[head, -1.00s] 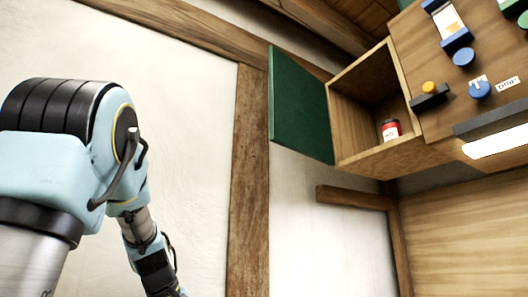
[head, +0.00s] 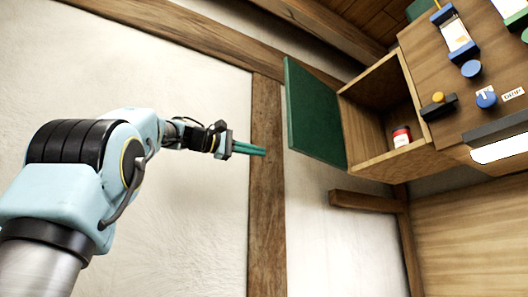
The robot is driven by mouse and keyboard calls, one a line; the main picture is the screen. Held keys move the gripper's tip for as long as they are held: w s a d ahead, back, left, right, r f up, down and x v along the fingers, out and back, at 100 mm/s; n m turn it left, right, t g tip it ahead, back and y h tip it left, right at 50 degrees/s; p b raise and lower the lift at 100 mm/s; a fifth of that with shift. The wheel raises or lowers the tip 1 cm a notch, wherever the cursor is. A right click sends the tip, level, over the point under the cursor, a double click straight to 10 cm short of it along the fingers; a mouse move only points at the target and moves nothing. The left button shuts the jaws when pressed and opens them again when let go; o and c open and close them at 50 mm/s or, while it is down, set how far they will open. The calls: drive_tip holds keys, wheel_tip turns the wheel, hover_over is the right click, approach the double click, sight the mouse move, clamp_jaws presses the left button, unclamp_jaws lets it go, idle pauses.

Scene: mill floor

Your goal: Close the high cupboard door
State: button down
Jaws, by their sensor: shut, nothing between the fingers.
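The high cupboard (head: 375,168) is a wooden box on the wall at the upper right of the head view, with its front open. Its green door (head: 314,112) stands swung wide open to the left of the box. A small red and white can (head: 401,137) stands inside on the cupboard floor. My gripper (head: 264,151) has green fingers, shut and empty. It points right, to the left of the door's lower part in the picture, with a gap between them and nothing touched.
Right of the cupboard is a wooden panel (head: 450,70) with blue knobs, a black latch-like piece with a yellow knob (head: 438,97) and labels. A bright lamp strip (head: 500,149) sits below it. A wooden beam (head: 365,201) juts under the cupboard. A timber post (head: 266,220) stands behind my gripper.

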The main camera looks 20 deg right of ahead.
drive_tip(key=s+d+p, duration=0.2)
drive_tip(key=d+p, duration=0.2)
drive_tip(key=d, duration=0.5)
drive_tip(key=shift+s+d, duration=0.25)
drive_tip(key=shift+d, duration=0.15)
drive_tip(key=shift+s, duration=0.1)
